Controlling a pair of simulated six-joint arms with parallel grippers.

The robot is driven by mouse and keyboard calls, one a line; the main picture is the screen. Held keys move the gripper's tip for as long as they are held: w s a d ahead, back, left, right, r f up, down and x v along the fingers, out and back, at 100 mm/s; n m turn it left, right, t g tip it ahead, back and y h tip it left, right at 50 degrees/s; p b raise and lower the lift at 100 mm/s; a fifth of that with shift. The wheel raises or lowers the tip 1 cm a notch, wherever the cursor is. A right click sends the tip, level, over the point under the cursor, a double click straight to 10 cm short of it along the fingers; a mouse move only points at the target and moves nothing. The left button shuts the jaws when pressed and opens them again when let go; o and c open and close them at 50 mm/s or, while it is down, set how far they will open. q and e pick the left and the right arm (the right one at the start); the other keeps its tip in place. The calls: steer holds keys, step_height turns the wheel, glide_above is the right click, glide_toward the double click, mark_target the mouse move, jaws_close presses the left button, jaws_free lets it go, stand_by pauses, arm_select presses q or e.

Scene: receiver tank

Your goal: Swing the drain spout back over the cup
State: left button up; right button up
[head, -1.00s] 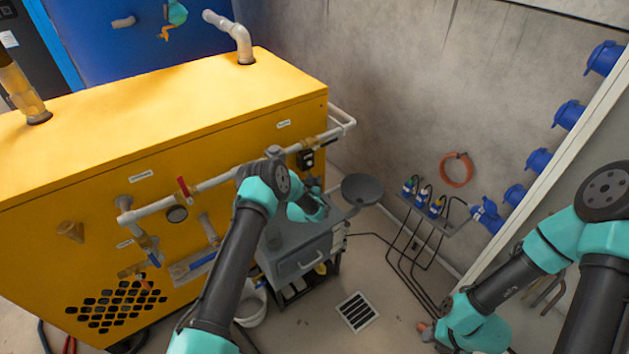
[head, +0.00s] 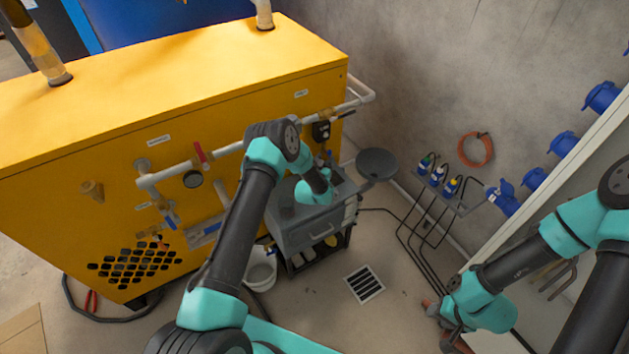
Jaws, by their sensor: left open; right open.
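I cannot make out the drain spout for certain. Low on the yellow tank's front, brass fittings (head: 150,235) hang under the white pipe. A tan cone-shaped cup (head: 92,190) is fixed to the tank's front at the left; I cannot tell whether it is the task's cup. My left arm reaches across the tank's front; the teal wrist of my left gripper (head: 318,188) is over the grey cart, its fingers largely hidden. My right gripper (head: 450,325) is open and empty, low at the right over the floor, far from the tank.
The yellow tank (head: 180,90) carries a red-handled valve (head: 200,152) and a gauge (head: 193,180). A grey cart (head: 310,232) stands before its right end, with a dark round dish (head: 376,163) beyond. A white bucket (head: 262,272) and floor drain (head: 364,284) lie in front.

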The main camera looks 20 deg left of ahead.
arm_select(q)
steer(key=s, duration=1.2)
